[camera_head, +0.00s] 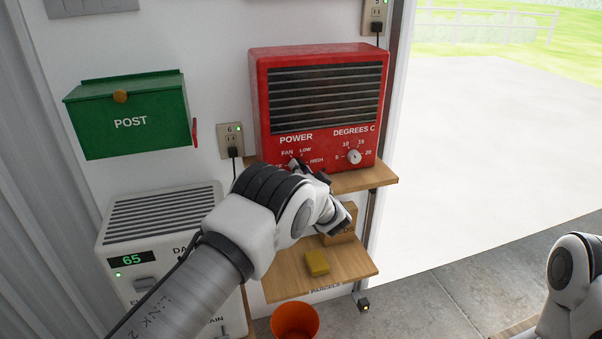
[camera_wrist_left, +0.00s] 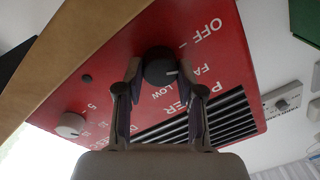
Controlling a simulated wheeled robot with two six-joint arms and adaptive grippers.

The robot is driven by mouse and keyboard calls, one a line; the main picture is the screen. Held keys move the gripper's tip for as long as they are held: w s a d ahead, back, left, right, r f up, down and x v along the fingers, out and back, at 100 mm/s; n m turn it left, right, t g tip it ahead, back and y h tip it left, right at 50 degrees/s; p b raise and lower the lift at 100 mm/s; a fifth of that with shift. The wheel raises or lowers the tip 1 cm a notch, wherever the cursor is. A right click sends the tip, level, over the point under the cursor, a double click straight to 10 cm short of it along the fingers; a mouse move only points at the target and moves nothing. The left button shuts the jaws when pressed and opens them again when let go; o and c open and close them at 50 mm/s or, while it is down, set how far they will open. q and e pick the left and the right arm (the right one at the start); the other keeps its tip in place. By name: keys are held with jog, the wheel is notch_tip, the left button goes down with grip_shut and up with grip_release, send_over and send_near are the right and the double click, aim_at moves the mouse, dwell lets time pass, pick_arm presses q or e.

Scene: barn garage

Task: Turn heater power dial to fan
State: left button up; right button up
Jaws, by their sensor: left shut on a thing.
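The red heater (camera_head: 320,105) stands on a wooden shelf against the wall. Its power dial is mostly hidden by my left gripper (camera_head: 302,167) in the head view. In the left wrist view the black power dial (camera_wrist_left: 160,66) sits between the two fingers of my left gripper (camera_wrist_left: 158,75), which is shut on it. The dial's white mark points toward the partly visible FAN lettering (camera_wrist_left: 197,70), with OFF above it and LOW below it. My right arm shows at the right edge of the head view; its gripper is out of frame.
The white degrees dial (camera_head: 354,157) is right of the power dial. A green post box (camera_head: 130,115) and an outlet (camera_head: 230,138) with a plug are to the left. A lower shelf (camera_head: 350,265) holds a yellow block (camera_head: 317,262). An orange bucket (camera_head: 295,321) stands below.

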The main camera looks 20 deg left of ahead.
pick_arm(q)
jog(key=m, duration=0.6)
jog(key=shift+m+b, duration=0.3)
jog(key=shift+m, duration=0.1)
dwell(0.3)
jog(key=o, duration=1.1)
jog(key=shift+w, duration=0.1)
jog(key=shift+o, duration=0.2)
